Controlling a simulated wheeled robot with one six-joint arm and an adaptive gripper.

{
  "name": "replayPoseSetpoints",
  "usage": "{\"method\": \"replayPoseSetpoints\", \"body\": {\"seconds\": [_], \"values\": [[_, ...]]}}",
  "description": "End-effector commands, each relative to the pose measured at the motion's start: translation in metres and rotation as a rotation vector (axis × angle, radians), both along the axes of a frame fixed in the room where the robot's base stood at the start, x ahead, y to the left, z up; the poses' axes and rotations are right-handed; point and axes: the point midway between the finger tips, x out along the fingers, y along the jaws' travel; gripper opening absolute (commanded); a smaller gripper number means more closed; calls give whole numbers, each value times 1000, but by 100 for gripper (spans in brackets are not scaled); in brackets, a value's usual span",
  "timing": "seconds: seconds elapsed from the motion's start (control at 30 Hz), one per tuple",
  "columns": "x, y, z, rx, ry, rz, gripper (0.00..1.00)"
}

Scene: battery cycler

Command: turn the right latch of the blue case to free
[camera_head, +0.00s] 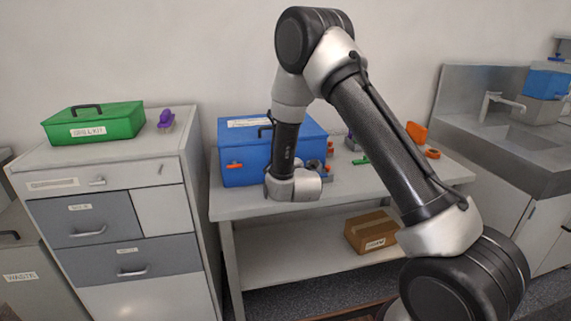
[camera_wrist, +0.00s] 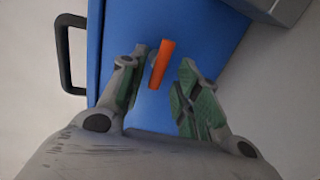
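The blue case (camera_head: 240,150) sits on the grey bench, with a black handle on its lid. Its orange left latch (camera_head: 234,166) lies horizontal on the front face in the head view. In the wrist view an orange latch (camera_wrist: 161,64) stands out from the blue case face (camera_wrist: 180,20), between the two fingers. My gripper (camera_wrist: 160,82) is open, its green-padded fingertips on either side of this latch. The left fingertip is close to the latch; I cannot tell if it touches. In the head view my arm hides the case's right front.
The case handle (camera_wrist: 66,50) shows at the wrist view's left. Orange and green items (camera_head: 360,160) lie on the bench right of my arm. A cardboard box (camera_head: 371,231) is on the lower shelf. A green kit box (camera_head: 95,122) stands on the left cabinet.

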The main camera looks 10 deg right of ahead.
Motion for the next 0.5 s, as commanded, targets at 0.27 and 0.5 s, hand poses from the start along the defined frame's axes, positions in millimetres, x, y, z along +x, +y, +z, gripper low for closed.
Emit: {"method": "replayPoseSetpoints", "body": {"seconds": [0.27,0.5], "values": [[-27,1,7,-1,-2,2,32],[-80,1,16,-1,1,3,32]]}}
